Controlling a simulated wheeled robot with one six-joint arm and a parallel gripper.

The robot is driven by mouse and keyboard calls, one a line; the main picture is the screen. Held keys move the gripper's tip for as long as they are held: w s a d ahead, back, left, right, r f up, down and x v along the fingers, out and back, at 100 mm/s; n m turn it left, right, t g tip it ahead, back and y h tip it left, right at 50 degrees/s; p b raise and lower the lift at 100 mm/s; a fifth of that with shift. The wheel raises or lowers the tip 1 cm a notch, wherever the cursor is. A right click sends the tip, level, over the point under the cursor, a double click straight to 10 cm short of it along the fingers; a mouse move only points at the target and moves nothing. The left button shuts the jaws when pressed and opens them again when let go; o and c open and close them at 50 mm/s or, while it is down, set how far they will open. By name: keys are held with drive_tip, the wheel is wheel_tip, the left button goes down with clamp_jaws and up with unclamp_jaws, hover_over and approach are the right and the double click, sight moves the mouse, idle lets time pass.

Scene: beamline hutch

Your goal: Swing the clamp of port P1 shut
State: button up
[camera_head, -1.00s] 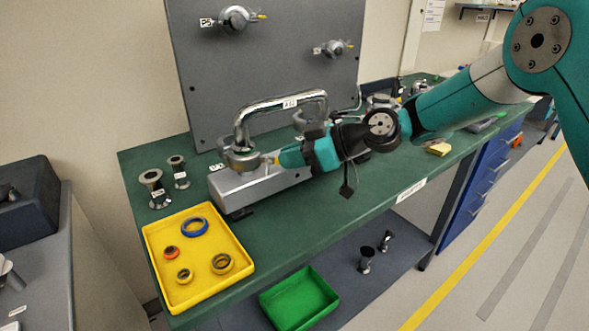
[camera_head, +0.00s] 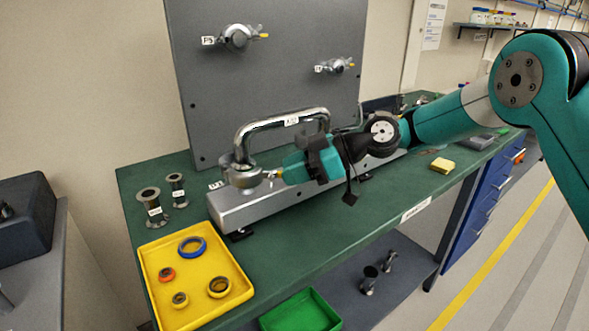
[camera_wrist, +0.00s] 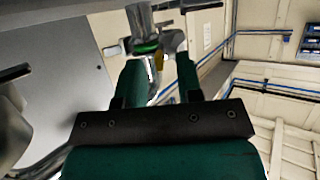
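A chrome bent pipe (camera_head: 285,122) stands on a grey metal block on the green bench. At its left foot is a metal clamp (camera_head: 243,176) with a yellow-tipped lever pointing right. The small label beside it (camera_head: 215,185) is too small to read, so I cannot confirm it is P1. My gripper (camera_head: 283,173) is just right of this clamp, near the lever tip. In the wrist view its two teal fingers (camera_wrist: 158,78) are apart, with the yellow tip (camera_wrist: 159,60) showing beyond and between them. I cannot tell whether they touch it. The pipe's right foot is partly hidden by my arm.
A grey upright panel (camera_head: 275,85) behind carries two more clamped ports (camera_head: 238,38). Two metal flanged pieces (camera_head: 150,205) and a yellow tray (camera_head: 163,297) with several rings are at left. A green bin (camera_head: 300,312) is below. A yellow block (camera_head: 442,165) lies at right.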

drive_tip(key=shift+d, duration=0.1)
drive_tip(key=p+v, duration=0.2)
drive_tip(key=v, duration=1.5)
drive_tip(key=shift+d, duration=0.15)
